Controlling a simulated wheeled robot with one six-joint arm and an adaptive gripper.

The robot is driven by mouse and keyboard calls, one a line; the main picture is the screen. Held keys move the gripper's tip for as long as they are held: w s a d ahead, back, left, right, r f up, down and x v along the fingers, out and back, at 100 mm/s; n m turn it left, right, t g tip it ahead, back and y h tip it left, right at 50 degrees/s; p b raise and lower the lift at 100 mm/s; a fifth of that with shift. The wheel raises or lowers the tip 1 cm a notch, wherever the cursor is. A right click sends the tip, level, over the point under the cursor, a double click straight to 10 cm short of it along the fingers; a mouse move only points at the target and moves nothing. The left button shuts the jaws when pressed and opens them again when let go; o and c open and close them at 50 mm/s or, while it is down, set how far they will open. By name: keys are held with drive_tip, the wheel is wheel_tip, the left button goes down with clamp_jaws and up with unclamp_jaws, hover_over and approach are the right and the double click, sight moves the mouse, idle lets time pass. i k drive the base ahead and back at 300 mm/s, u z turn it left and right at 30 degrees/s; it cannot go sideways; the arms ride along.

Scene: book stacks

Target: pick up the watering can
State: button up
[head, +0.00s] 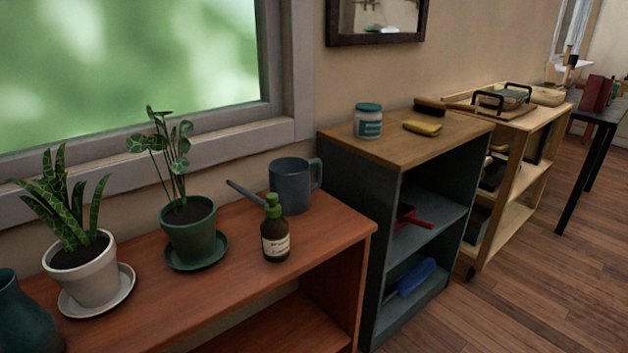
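The watering can (290,187) is blue-grey and stands upright on the reddish-brown wooden shelf unit (325,240), near its back right corner by the wall. Its handle is on the right and its thin spout points left. A brown bottle with a green cap (275,232) stands just in front of it and hides part of its lower left side. My gripper is not in view.
A plant in a green pot (190,235) and a plant in a white pot (90,275) stand left of the can. A teal vase (25,320) is at the lower left. A grey cabinet (385,150) with a jar (368,121) and yellow sponge (423,128) adjoins at right. Wooden floor is clear at lower right.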

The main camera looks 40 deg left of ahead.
sight(289, 178)
drive_tip(key=u, duration=0.3)
drive_tip(key=i, duration=0.6)
drive_tip(key=u, duration=0.55)
